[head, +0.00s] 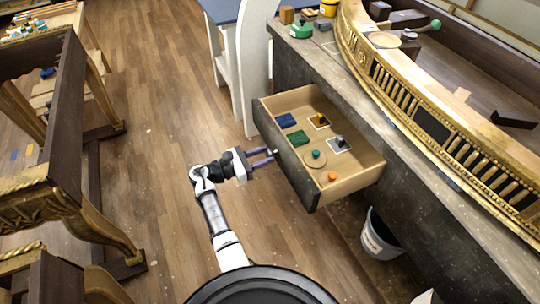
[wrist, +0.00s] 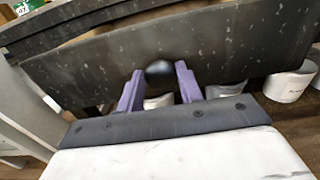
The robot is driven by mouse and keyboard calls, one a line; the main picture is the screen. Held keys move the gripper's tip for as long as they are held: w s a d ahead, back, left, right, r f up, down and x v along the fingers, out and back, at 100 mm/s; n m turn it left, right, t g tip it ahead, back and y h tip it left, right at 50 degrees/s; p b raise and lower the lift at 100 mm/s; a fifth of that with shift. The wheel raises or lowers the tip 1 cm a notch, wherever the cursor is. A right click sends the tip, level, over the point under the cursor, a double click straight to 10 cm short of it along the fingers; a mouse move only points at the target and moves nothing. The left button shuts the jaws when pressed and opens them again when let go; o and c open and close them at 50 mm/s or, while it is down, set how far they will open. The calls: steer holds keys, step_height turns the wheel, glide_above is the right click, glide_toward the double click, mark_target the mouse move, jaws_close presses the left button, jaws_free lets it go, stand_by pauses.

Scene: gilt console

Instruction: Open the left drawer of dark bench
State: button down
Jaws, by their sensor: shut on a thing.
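The dark bench (head: 405,190) runs along the right side of the head view. Its left drawer (head: 284,160) is pulled out well over the floor, showing a pale wooden inside with several small items. The drawer's dark speckled front (wrist: 100,62) fills the upper wrist view. My gripper (head: 268,158) is at the middle of the drawer front. In the wrist view, its purple fingers (wrist: 158,85) are shut on the round dark knob (wrist: 159,68), one on each side.
A white bucket (head: 378,240) stands below the bench. A gilt table (head: 60,200) stands at left. Wooden floor between is clear.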

stand_by(0.3)
steer(key=c, duration=1)
jaws_free()
steer(key=shift+o, duration=0.2)
steer(key=shift+a, duration=0.1)
steer(key=b+v, duration=0.3)
steer(key=v, duration=1)
steer(key=shift+a, duration=0.35)
steer(key=shift+s, duration=0.1)
